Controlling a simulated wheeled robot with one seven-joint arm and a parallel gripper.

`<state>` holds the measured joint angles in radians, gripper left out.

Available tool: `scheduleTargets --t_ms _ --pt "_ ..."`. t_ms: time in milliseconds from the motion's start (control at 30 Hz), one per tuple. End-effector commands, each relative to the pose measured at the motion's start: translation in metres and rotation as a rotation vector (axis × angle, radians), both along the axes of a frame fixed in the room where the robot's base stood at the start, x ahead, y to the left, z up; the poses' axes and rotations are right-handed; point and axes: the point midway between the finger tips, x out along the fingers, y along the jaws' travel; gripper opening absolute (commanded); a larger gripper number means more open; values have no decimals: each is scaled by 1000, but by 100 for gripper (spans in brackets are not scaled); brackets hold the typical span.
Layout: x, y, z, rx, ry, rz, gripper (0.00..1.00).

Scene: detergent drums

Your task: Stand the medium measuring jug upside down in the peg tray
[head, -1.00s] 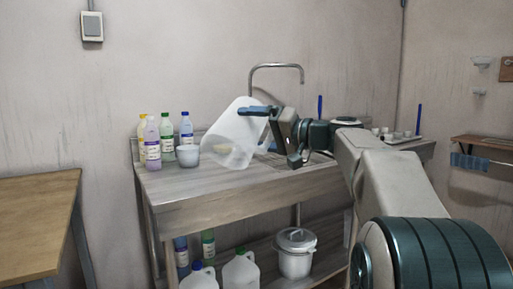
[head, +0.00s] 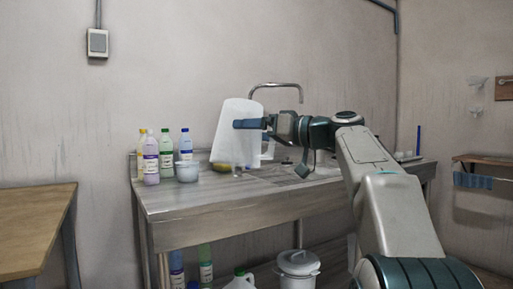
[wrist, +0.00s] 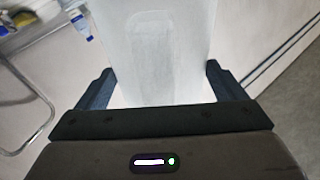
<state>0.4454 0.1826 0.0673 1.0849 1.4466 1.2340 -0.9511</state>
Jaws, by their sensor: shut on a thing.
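A large translucent white measuring jug (head: 229,145) is held above the worktop; whether it is the medium one I cannot tell. It is nearly vertical, with its wider end down and its narrower end up. My gripper (head: 240,124) is shut on it from the right. In the wrist view the jug (wrist: 155,45) stands between the two fingers of my gripper (wrist: 158,75).
Several bottles (head: 151,160) and a white tub (head: 187,171) stand at the worktop's left end. A tap (head: 276,86) rises behind the jug. The worktop's front left (head: 170,200) is clear. A wooden table (head: 30,225) is at far left.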

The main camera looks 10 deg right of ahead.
Motion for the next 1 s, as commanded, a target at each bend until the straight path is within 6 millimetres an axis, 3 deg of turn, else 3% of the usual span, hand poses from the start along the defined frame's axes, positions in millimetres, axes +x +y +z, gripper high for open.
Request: scheduleTargets --t_ms 33,300,767,1000 --pt "1 0 -8 -45 -51 1 62" --pt "0 0 -1 -201 -223 0 62" --pt "0 0 1 -191 -210 0 62" --pt "0 0 6 -75 -83 1 62"
